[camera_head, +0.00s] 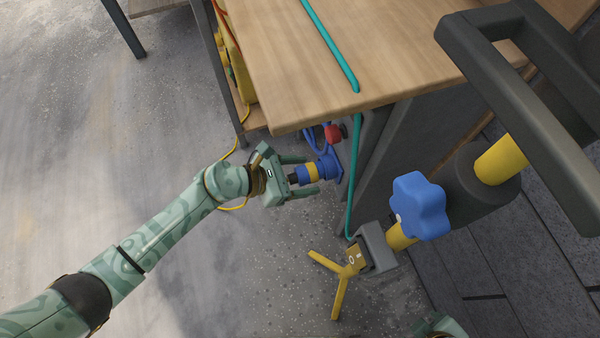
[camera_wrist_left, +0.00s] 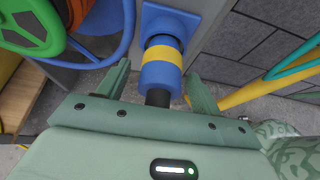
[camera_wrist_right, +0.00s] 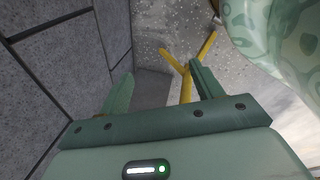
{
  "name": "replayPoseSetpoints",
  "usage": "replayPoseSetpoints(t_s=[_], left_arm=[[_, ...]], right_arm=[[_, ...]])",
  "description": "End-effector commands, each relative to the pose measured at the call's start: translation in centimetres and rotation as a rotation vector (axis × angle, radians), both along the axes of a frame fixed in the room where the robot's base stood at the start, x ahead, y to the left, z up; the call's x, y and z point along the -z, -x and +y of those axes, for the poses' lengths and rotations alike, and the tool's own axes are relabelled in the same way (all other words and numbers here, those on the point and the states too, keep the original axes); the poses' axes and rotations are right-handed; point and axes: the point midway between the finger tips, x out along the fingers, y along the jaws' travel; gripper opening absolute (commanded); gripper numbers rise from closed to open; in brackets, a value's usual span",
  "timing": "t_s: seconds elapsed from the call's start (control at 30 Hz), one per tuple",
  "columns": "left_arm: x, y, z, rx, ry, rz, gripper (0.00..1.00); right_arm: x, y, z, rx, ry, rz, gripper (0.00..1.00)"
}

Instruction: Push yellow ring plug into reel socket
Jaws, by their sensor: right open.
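The blue plug with a yellow ring (camera_head: 312,171) is in line with the blue reel socket (camera_head: 332,164) under the bench edge. In the left wrist view the plug (camera_wrist_left: 160,75) points at the square blue socket (camera_wrist_left: 180,24), and its far end meets the socket mouth; I cannot tell how deep it sits. A black cable end (camera_wrist_left: 158,97) comes from its near end. My left gripper (camera_head: 303,175) is open, a finger on each side of the plug, with gaps visible in the left wrist view (camera_wrist_left: 160,88). My right gripper (camera_wrist_right: 160,82) is open and empty.
The wooden bench (camera_head: 330,60) overhangs the socket. A teal cable (camera_head: 355,180) hangs beside it. A yellow stand (camera_head: 340,280) and a blue knob (camera_head: 420,207) are to the right. The blue reel hoop (camera_wrist_left: 95,52) and green wheel (camera_wrist_left: 30,25) are close by.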

Motion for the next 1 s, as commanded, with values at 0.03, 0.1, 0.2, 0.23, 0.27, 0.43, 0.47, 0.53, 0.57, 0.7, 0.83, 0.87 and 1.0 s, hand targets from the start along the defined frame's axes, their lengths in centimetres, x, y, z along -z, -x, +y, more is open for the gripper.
replayPoseSetpoints(t_s=[0.03, 0.1, 0.2, 0.23, 0.27, 0.43, 0.47, 0.53, 0.57, 0.7, 0.83, 0.87, 1.0], left_arm=[[0.0, 0.0, 0.0, 0.0, 0.0, 0.0, 0.65], [0.0, 0.0, 0.0, 0.0, 0.0, 0.001, 0.65], [0.1, 0.0, 0.0, 0.0, -0.001, 0.001, 0.65], [0.1, 0.0, 0.0, 0.0, -0.001, 0.001, 0.65], [0.1, 0.0, 0.0, 0.0, -0.001, 0.001, 0.65], [0.1, 0.0, 0.0, 0.0, -0.001, 0.001, 0.65], [0.1, 0.0, 0.0, 0.0, -0.001, 0.001, 0.65], [-0.3, 0.1, 0.5, -0.001, -0.002, 0.0, 0.65], [-0.6, 0.3, 0.9, -0.001, -0.002, -0.001, 0.65], [-2.3, 1.0, 3.5, -0.002, -0.004, -0.004, 0.65], [-3.7, 1.9, 6.1, -0.002, -0.003, -0.004, 0.65], [-4.0, 2.1, 6.7, -0.002, -0.005, -0.004, 0.65], [-5.1, 2.9, 9.1, -0.001, -0.003, -0.002, 0.65]], right_arm=[[0.0, 0.0, 0.0, 0.0, 0.0, 0.0, 0.65], [0.0, 0.0, 0.0, 0.0, 0.0, 0.0, 0.65], [0.0, 0.0, 0.0, 0.0, 0.0, 0.0, 0.65], [0.0, 0.0, 0.0, 0.0, 0.0, 0.0, 0.65], [0.0, 0.0, 0.0, 0.0, 0.0, 0.0, 0.65], [0.0, 0.0, 0.0, -0.001, 0.001, 0.001, 0.65], [0.0, 0.1, 0.0, -0.001, 0.002, 0.003, 0.65], [-0.2, 0.2, -0.2, -0.003, 0.009, 0.008, 0.65], [-0.3, 0.4, -0.4, -0.006, 0.016, 0.015, 0.65], [0.3, 2.4, -2.8, -0.027, 0.098, 0.101, 0.65], [1.5, 4.4, -3.6, -0.03, 0.121, 0.159, 0.65], [2.0, 4.9, -3.6, -0.026, 0.115, 0.168, 0.65], [4.5, 7.4, -3.3, -0.006, 0.079, 0.198, 0.65]])
